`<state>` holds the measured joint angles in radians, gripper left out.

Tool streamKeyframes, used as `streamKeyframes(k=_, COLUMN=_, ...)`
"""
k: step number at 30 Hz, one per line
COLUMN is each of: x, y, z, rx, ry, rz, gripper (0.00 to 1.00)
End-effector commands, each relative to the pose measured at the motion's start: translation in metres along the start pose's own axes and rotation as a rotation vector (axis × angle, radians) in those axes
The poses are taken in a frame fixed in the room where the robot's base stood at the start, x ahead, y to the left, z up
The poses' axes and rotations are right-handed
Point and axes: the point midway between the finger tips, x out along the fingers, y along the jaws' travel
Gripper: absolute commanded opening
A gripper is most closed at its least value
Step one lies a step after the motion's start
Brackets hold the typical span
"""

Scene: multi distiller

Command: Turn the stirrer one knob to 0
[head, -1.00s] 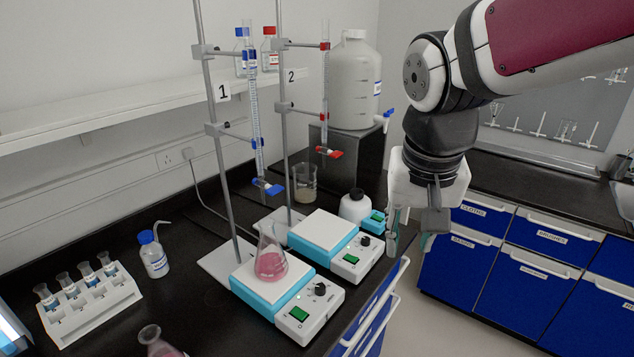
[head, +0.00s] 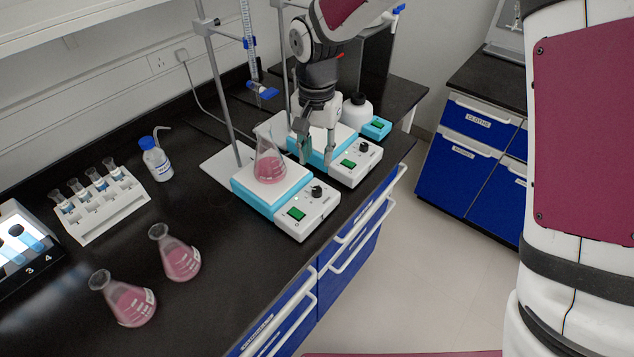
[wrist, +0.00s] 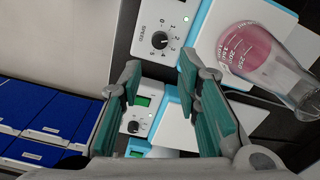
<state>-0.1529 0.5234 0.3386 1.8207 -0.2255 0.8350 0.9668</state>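Stirrer one (head: 279,197) is the nearer white and blue plate, with a flask of pink liquid (head: 268,167) on it. Its black knob (head: 316,191) is on the front panel beside a green switch. My gripper (head: 317,150) is open and empty, pointing down behind stirrer one and in front of stirrer two. In the wrist view its fingertips (wrist: 158,72) are apart, with the knob beyond them, not touched.
Stirrer two (head: 345,160) stands just behind, its knob (wrist: 132,127) showing between my fingers. Stands with burettes rise behind the stirrers. Two pink flasks (head: 181,254), a vial rack (head: 100,207) and a wash bottle (head: 155,159) are left. Floor is clear at right.

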Motion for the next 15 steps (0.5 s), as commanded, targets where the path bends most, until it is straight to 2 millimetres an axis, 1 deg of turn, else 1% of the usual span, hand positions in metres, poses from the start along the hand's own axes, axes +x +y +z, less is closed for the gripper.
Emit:
streamKeyframes(k=1, x=0.011, y=0.001, z=0.001, rx=0.001, ry=-0.005, rz=0.003, gripper=0.31)
streamKeyframes(k=9, x=0.064, y=0.001, z=0.002, rx=0.0, ry=-0.004, rz=0.003, gripper=0.31)
streamKeyframes(k=15, x=0.093, y=0.001, z=0.001, rx=0.0, ry=-0.002, rz=0.002, gripper=0.31)
